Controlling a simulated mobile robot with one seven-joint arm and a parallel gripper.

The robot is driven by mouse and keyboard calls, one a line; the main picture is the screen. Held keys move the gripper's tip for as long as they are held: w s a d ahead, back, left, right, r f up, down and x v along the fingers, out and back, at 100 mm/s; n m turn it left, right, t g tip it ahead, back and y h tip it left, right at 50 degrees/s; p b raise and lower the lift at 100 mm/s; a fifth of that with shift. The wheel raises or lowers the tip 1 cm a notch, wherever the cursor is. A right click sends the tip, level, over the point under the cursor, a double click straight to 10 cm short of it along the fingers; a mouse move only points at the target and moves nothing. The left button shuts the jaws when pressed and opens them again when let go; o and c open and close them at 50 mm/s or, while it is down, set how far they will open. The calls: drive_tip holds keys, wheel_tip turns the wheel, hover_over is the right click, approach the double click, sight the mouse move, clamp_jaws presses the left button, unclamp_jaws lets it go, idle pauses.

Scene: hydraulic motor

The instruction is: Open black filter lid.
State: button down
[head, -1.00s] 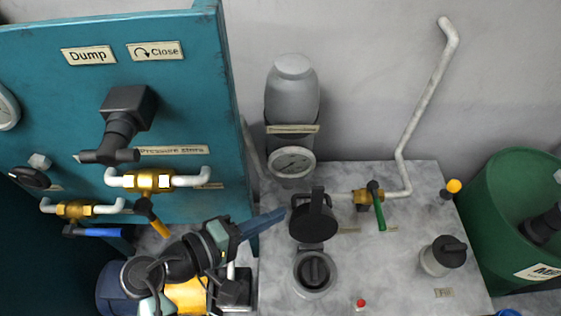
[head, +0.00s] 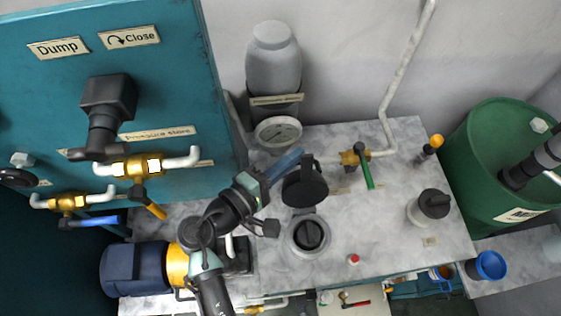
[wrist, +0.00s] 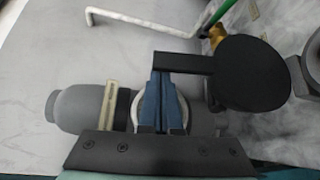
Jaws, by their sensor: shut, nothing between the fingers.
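The black filter lid (head: 305,188) is a round dark disc, raised behind a grey ring-shaped filter opening (head: 309,236) on the marble-like top. The opening is uncovered, with a dark part inside. In the wrist view the lid (wrist: 250,75) shows as a flat disc with a black bar (wrist: 183,62) reaching left. My gripper (head: 298,153) has its blue fingers shut and empty, at the lid's upper left. In the wrist view my gripper (wrist: 161,74) has its fingertips close to the bar's left end; whether they touch cannot be told.
A gauge (head: 278,133) and grey canister (head: 273,65) stand behind. A green-handled valve (head: 363,168) is right of the lid, with a black-capped filler (head: 432,204) farther right. A teal panel (head: 170,60) with valves is at left. A green barrel (head: 495,150) stands at right.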

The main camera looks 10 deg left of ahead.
drive_tip(key=shift+w, duration=0.1)
drive_tip(key=shift+s+d+f+b, duration=0.25)
drive_tip(key=shift+s+b, duration=0.25)
drive_tip(key=shift+b, duration=0.3)
drive_tip(key=s+b, duration=0.1)
drive_tip(key=s+m+t+b, duration=0.1)
drive_tip(key=b, duration=0.1)
drive_tip(key=shift+s+d+r+m+h, duration=0.2)
drive_tip(key=shift+d+m+h, duration=0.1)
drive_tip(key=shift+d, duration=0.05)
drive_tip(key=shift+s+r+t, duration=0.3)
drive_tip(key=shift+r, duration=0.05)
